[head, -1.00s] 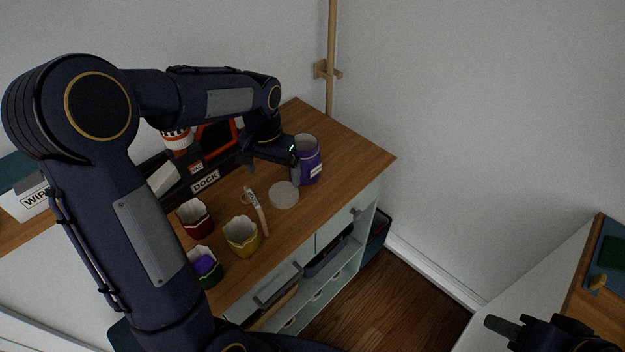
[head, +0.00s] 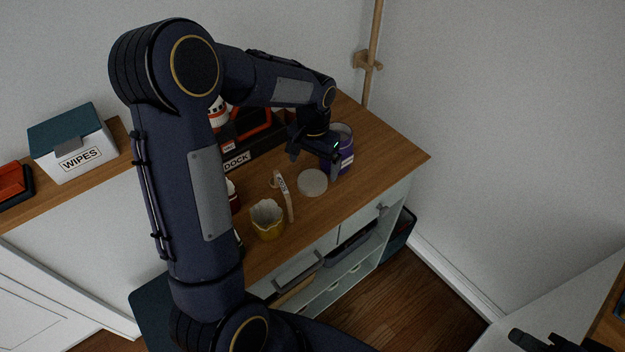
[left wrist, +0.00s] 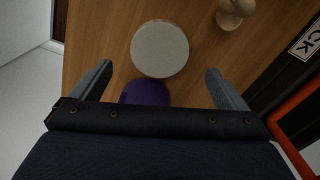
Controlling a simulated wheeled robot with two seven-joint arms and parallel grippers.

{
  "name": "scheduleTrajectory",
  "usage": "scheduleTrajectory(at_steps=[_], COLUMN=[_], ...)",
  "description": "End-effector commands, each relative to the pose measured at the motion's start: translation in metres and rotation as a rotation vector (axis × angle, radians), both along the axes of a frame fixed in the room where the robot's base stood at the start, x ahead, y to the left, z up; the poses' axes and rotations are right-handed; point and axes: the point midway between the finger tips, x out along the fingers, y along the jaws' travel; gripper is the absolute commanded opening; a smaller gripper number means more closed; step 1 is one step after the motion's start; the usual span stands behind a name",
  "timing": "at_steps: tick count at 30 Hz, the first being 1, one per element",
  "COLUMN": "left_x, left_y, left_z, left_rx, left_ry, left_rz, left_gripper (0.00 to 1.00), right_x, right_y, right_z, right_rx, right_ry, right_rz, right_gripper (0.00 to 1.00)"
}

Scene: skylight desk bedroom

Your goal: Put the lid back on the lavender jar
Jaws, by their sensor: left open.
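The lavender jar (head: 347,160) is a purple jar with a white label, standing upright near the desk's back right. Its top is partly behind my left gripper, so I cannot see its rim fully. A pale grey round disc, seemingly the lid (head: 312,183), lies flat on the desk just in front of the jar. My left gripper (head: 315,163) is open and empty above the desk, beside the jar and behind the disc. In the left wrist view the disc (left wrist: 160,49) lies beyond the open fingers, with a purple surface (left wrist: 146,92) partly hidden below it. My right gripper (head: 545,342) shows only partly at the bottom right.
A yellow scalloped cup (head: 267,220) and a labelled wooden stick (head: 284,194) stand left of the disc. The black DOCK holder (head: 245,150) is behind them. A WIPES box (head: 75,150) is far left. The desk's front right is clear.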

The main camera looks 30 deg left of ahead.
Motion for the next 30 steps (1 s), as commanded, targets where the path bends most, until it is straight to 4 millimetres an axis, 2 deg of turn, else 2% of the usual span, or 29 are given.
scheduleTrajectory(at_steps=[5, 12, 15, 26, 30], left_x=[-0.002, -0.006, -0.005, -0.005, -0.005], left_y=[0.0, 0.0, 0.0, 0.0, 0.0], left_z=[-0.006, -0.042, -0.05, -0.052, -0.052], left_rx=[0.0, 0.0, 0.0, 0.0, 0.0], left_ry=[0.004, 0.005, 0.002, 0.0, 0.0], left_rz=[0.0, 0.0, 0.001, 0.0, 0.0], left_gripper=[0.95, 0.95, 0.95, 0.95, 0.78], right_x=[0.0, 0.0, 0.0, 0.0, 0.0], right_y=[0.0, 0.0, 0.0, 0.0, 0.0], right_z=[0.003, 0.01, 0.011, 0.011, 0.011], right_rx=[0.0, 0.0, 0.0, 0.0, 0.0], right_ry=[0.0, 0.0, 0.0, 0.0, 0.0], right_rz=[0.0, 0.0, 0.0, 0.0, 0.0], right_gripper=[0.36, 0.36, 0.36, 0.36, 0.36])
